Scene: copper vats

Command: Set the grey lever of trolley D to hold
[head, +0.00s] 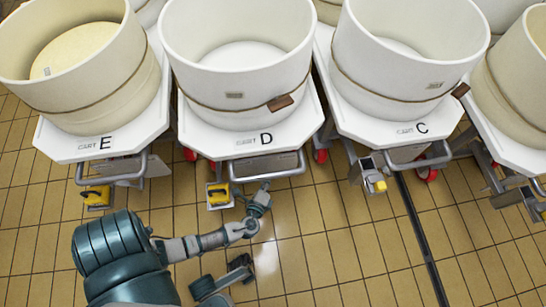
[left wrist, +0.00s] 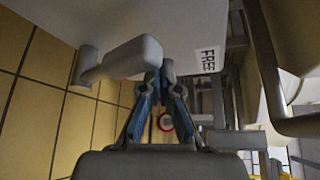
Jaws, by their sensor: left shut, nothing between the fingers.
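Trolley D (head: 262,144) stands in the middle of the head view, its white deck marked "D" and carrying a large white vat (head: 238,75). My left gripper (head: 264,188) is just below its front bar, right of a yellow-handled part (head: 218,194). In the left wrist view the shut, empty blue fingertips (left wrist: 160,82) are beside the right end of a grey lever (left wrist: 122,60); whether they touch it is unclear. A white "FREE" label (left wrist: 208,60) is to the right of the lever. I cannot make out the lever in the head view.
Trolley E (head: 100,143) is on the left and trolley C (head: 408,130) on the right, both carrying vats. Each has a front bar and a yellow part. The tiled floor (head: 330,235) in front is clear, with a dark drain channel (head: 420,240) on the right.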

